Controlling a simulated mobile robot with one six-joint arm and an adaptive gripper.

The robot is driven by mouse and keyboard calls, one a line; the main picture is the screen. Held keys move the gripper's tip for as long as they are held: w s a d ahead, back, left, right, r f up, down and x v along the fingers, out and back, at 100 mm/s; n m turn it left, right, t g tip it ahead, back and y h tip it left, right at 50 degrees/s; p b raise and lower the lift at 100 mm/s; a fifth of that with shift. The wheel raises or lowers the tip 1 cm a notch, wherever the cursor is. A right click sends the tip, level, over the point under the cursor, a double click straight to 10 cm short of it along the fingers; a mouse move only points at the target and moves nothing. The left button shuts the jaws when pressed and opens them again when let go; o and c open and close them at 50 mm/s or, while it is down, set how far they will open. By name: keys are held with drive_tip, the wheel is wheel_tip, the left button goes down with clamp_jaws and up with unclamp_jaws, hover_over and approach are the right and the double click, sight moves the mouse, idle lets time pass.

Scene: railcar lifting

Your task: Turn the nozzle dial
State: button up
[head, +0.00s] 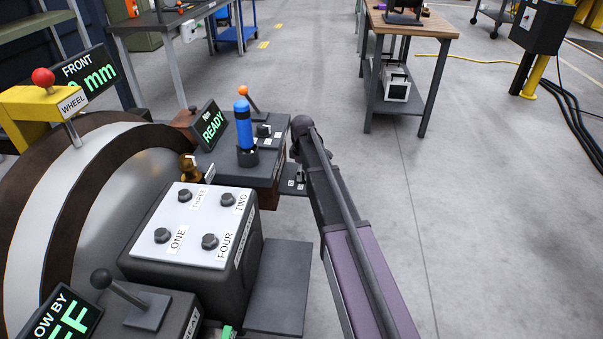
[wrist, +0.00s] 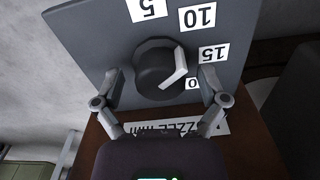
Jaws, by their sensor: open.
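The nozzle dial (wrist: 155,75) is a dark round knob with a white pointer bar, on a grey panel (wrist: 90,35) in the wrist view. Number labels 5, 10, 15 and 0 appear upside down around it. The pointer's far end lies toward the upper right, near the gap between 10 and 15. My gripper (wrist: 162,80) is open, with one finger on each side of the knob. I cannot tell whether either finger touches it. An upside-down label (wrist: 190,130) below is partly covered by my gripper. In the head view my arm hides the dial.
In the head view, a box with several knobs (head: 190,225), a READY display (head: 208,127) and a blue cylinder (head: 243,125) stand left of my arm. A large wheel (head: 60,215) is farther left.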

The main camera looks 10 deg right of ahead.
drive_tip(key=c, duration=1.1)
drive_tip(key=shift+c, duration=0.2)
drive_tip(key=shift+m, duration=0.5)
drive_tip(key=m, duration=0.3)
drive_tip(key=shift+m, duration=0.3)
drive_tip(key=m, duration=1.3)
